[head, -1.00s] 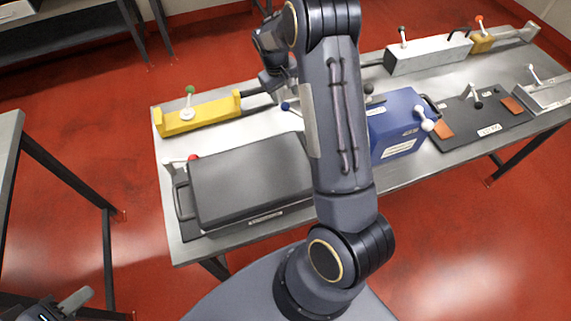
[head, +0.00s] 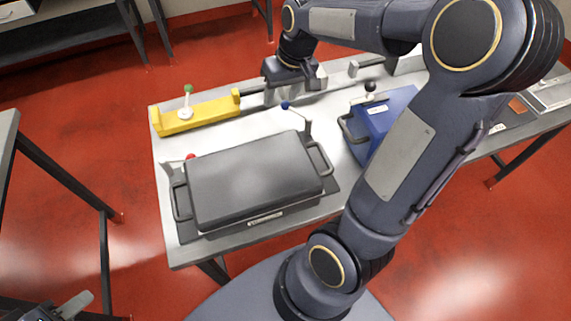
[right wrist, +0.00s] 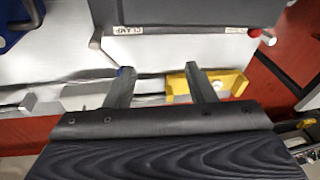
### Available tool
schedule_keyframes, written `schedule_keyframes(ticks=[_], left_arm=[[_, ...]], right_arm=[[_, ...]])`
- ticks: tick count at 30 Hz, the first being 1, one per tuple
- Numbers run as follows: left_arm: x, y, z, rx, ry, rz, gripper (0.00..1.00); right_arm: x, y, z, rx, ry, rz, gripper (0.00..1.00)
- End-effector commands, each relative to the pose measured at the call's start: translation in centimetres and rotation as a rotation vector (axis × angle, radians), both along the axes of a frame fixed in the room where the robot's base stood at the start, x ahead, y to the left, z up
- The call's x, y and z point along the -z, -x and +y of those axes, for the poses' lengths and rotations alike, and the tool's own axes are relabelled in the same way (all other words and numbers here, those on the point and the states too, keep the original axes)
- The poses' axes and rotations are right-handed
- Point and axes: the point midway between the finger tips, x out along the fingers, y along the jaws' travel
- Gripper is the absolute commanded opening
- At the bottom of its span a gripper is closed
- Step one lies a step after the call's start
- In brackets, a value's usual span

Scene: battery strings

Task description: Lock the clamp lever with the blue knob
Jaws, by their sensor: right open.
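The blue knob (head: 285,106) tops a clamp lever (head: 299,117) at the back right corner of a black case (head: 255,180). The lever is tilted toward the table's back. My right gripper (head: 296,87) is open and empty, pointing down just behind the knob and apart from it in the head view. In the right wrist view the knob (right wrist: 122,72) is a small blue spot, partly hidden by the left-hand finger. My left gripper (head: 72,304) is at the bottom left edge, away from the table; its jaw opening is unclear.
A second lever with a red knob (head: 191,157) is at the case's left. A yellow fixture (head: 205,115) with a green knob stands behind it. A blue box (head: 385,115) stands to the right, partly hidden by my right arm. Bare tabletop (head: 250,131) separates the case and yellow fixture.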

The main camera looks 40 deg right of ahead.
Motion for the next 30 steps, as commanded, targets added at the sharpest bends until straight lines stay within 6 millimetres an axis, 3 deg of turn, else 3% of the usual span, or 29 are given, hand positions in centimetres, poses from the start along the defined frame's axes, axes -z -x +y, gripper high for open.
schedule_keyframes(ticks=[16, 30], left_arm=[[1.2, 0.0, 0.0, 0.0, 0.0, 0.0, 0.36], [1.9, 0.0, 0.0, 0.0, 0.0, 0.0, 0.36]], right_arm=[[-2.1, 8.8, 6.3, -0.017, -0.136, -0.156, 0.5], [-0.8, 15.3, 10.9, -0.035, -0.193, -0.257, 0.5]])
